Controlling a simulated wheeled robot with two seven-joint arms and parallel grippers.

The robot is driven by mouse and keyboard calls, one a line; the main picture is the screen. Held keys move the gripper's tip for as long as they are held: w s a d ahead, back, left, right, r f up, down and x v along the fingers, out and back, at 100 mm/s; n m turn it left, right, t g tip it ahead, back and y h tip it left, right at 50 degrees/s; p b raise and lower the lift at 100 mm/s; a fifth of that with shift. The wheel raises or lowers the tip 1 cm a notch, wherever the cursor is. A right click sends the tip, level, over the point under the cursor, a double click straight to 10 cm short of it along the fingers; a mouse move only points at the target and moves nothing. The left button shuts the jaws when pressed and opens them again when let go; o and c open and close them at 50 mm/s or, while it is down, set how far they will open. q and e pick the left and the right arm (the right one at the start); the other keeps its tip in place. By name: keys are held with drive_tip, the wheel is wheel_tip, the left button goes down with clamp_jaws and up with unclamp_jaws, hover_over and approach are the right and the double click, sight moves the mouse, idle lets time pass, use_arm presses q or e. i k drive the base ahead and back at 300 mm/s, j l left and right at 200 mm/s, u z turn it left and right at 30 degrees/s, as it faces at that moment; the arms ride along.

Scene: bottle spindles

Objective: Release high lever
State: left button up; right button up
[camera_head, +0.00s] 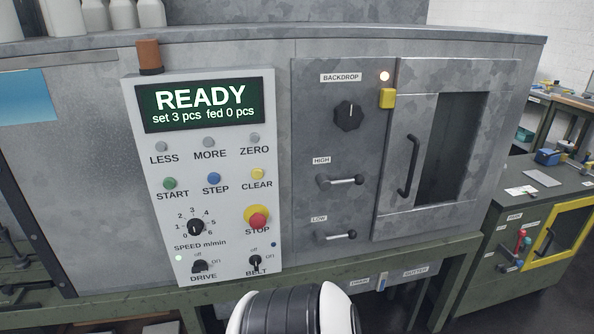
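The high lever (342,181) is on the grey machine front under a HIGH label (321,160). Its pivot is at the left and its dark knob points right, about level. The low lever (336,236) sits below it under a LOW label (319,218), also pointing right. Neither of my grippers shows in the head view. A black and white part of my own body is at the bottom middle, below the levers and apart from them.
A display (202,106) reads READY, set 3 pcs, fed 0 pcs. A black backdrop knob (348,115) is above the high lever. A door with a dark handle (408,165) is to its right. A red stop button (257,217) is to the left.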

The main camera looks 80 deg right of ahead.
sight(322, 180)
drive_tip(key=k+j+z, duration=0.1)
drive_tip(key=z, duration=2.8)
drive_tip(key=l, duration=0.1)
